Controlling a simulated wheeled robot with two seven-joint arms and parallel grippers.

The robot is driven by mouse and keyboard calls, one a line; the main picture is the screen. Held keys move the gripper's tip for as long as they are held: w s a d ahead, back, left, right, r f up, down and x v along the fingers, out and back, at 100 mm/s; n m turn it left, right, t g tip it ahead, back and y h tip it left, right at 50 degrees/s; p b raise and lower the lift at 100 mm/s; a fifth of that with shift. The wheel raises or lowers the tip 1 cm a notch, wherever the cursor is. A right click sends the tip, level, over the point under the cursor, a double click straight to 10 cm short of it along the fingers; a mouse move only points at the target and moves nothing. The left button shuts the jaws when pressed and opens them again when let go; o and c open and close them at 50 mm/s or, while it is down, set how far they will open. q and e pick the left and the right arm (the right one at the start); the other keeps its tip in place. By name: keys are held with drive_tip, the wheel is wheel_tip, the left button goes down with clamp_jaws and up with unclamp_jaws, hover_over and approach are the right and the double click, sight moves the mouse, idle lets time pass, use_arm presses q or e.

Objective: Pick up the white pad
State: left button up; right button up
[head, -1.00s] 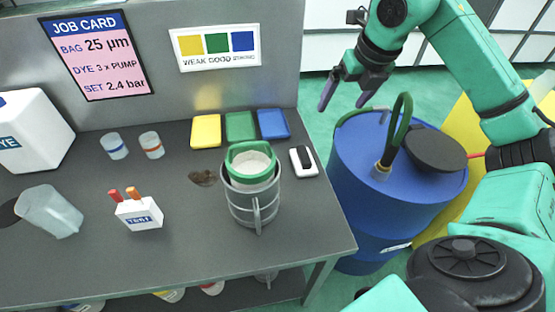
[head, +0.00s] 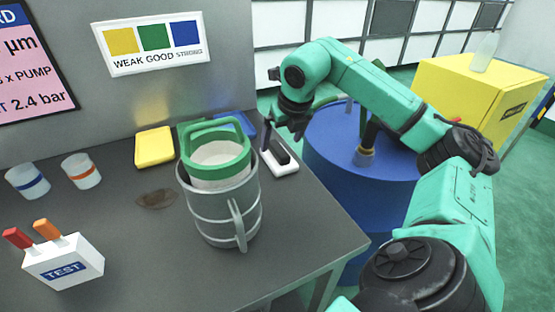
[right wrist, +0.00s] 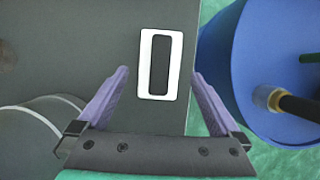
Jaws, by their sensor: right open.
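The white pad (head: 284,168), with a dark inset strip, lies flat near the right edge of the grey table. In the right wrist view the pad (right wrist: 160,64) lies between the lines of the two purple fingers, close to the table edge. My right gripper (head: 277,136) is open and empty, above the pad, and hides part of it in the head view. In the right wrist view the open fingertips (right wrist: 160,73) lie on either side of the pad, with gaps on both sides. I cannot tell the exact height left. My left gripper is not in view.
A grey metal mug (head: 215,215) holding a green-rimmed container (head: 215,150) stands left of the pad. A blue drum (head: 345,170) stands right of the table edge. Yellow (head: 155,146) and blue (head: 236,122) pads lie behind. A test box (head: 65,265) stands front left.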

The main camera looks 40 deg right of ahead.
sight(279, 149)
drive_tip(key=x, duration=0.5)
drive_tip(key=shift+f, duration=0.4)
drive_tip(key=shift+r, duration=0.1)
drive_tip(key=c, duration=1.2)
drive_tip(key=shift+o, duration=0.2)
wheel_tip(279, 149, up, 20)
drive_tip(key=p, duration=0.6)
